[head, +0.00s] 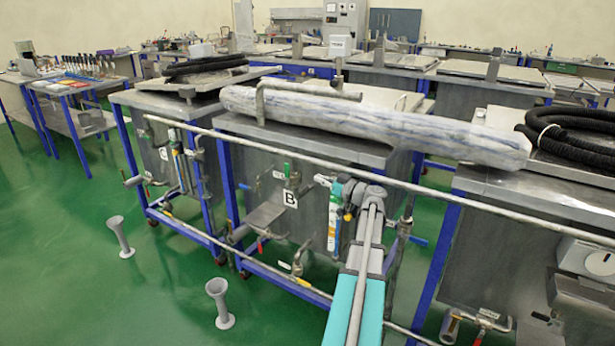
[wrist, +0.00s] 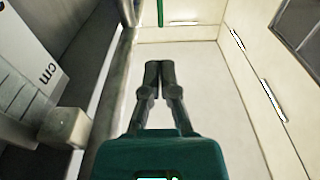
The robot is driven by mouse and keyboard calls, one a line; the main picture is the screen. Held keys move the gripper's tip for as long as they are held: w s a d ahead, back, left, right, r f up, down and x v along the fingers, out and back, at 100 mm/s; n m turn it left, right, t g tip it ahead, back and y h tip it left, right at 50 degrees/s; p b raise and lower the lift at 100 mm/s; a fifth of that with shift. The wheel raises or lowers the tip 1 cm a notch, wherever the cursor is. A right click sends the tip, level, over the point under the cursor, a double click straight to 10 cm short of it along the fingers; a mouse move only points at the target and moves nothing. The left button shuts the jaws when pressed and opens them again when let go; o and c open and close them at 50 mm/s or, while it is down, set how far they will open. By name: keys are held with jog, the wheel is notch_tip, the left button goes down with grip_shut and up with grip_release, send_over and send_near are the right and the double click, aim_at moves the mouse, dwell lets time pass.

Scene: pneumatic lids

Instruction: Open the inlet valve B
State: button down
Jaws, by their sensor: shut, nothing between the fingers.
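A tank (head: 312,222) with a white label B (head: 290,198) stands in the middle of the head view. A valve with a green handle (head: 287,168) is on its front just above the label. A red-handled valve (head: 262,246) sits lower left of the label. I cannot tell from the frames which one is the inlet valve. My arm reaches up in front of the tank's right part, and its end hides some of the front. In the wrist view my gripper (wrist: 159,66) is shut and empty. A green strip (wrist: 160,12) shows beyond the fingertips, apart from them.
A long horizontal pipe (head: 400,183) runs across the tank fronts. A wrapped roll (head: 390,125) lies on top. Blue frame legs and lower pipes stand close by. Two grey pedestals (head: 219,303) (head: 120,237) stand on the green floor, which is open at left.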

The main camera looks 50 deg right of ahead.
jog(key=shift+s+d, duration=0.1)
jog(key=shift+s, duration=1.7)
jog(key=shift+w, duration=0.1)
jog(key=w+a+f+g+y, duration=0.2)
jog(key=w+a+f+g, duration=0.3)
jog(key=a, duration=0.6)
jog(key=w+a+f+g+y, duration=0.25)
jog(key=w+a, duration=0.35)
jog(key=a, duration=0.4)
jog(key=w+a+f+g+y, duration=0.1)
jog(key=w+a+f+g, duration=0.4)
jog(key=a, duration=0.6)
jog(key=s+a+f+g+h, duration=0.2)
jog(key=a+f, duration=0.1)
jog(key=a, duration=0.7)
jog(key=s+a+f+g+h, duration=0.2)
jog(key=a+h, duration=0.1)
jog(key=a, duration=0.7)
jog(key=s+a+f+g+h, duration=0.2)
jog(key=a+f+g, duration=0.1)
jog(key=a, duration=0.7)
notch_tip(320, 180, up, 21)
jog(key=p, duration=2)
jog(key=shift+s+f+m, duration=0.15)
jog(key=shift+f+m, duration=0.05)
jog(key=shift+m, duration=0.2)
jog(key=shift+a+t, duration=0.2)
jog(key=shift+t, duration=0.05)
